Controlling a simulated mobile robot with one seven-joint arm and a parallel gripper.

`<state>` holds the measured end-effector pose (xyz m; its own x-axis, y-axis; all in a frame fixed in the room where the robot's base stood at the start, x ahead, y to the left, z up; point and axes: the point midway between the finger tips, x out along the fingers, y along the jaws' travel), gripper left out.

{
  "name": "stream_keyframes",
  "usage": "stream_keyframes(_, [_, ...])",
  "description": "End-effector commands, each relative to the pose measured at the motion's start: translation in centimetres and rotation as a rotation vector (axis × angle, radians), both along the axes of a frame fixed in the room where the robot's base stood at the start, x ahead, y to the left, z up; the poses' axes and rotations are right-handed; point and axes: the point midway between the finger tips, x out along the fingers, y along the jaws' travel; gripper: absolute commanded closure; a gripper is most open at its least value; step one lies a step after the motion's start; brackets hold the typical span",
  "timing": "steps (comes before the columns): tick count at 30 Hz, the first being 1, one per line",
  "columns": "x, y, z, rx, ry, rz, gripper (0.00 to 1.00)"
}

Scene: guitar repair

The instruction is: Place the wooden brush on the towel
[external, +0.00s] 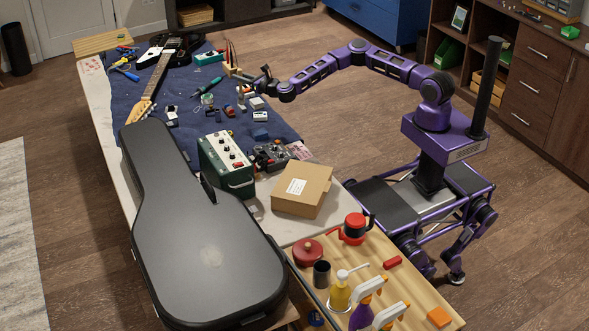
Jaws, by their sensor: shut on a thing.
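The towel (195,120) is a dark blue cloth spread over the far part of the workbench, with many tools and small parts on it. My gripper (254,84) is at the right edge of the bench, beside the towel's right side. It is shut on a small tan thing (242,77), which looks like the wooden brush. The brush is tiny here and partly hidden by my gripper and the clutter. I cannot tell whether it touches the bench or the towel.
A black guitar (172,52) lies on the towel at the far left. A green amplifier (226,165), a cardboard box (301,190) and a large guitar case (195,245) fill the near bench. A small wooden rack stands near my gripper. The towel has small bare patches.

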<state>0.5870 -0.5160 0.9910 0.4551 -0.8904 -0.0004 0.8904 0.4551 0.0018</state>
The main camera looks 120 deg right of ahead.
Motion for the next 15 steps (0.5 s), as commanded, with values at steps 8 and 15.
stream_keyframes(8, [0.0, 0.1, -5.2, 0.003, 0.001, 0.000, 1.00])
stream_keyframes(15, [0.0, 0.0, -7.7, 0.000, 0.000, 0.001, 1.00])
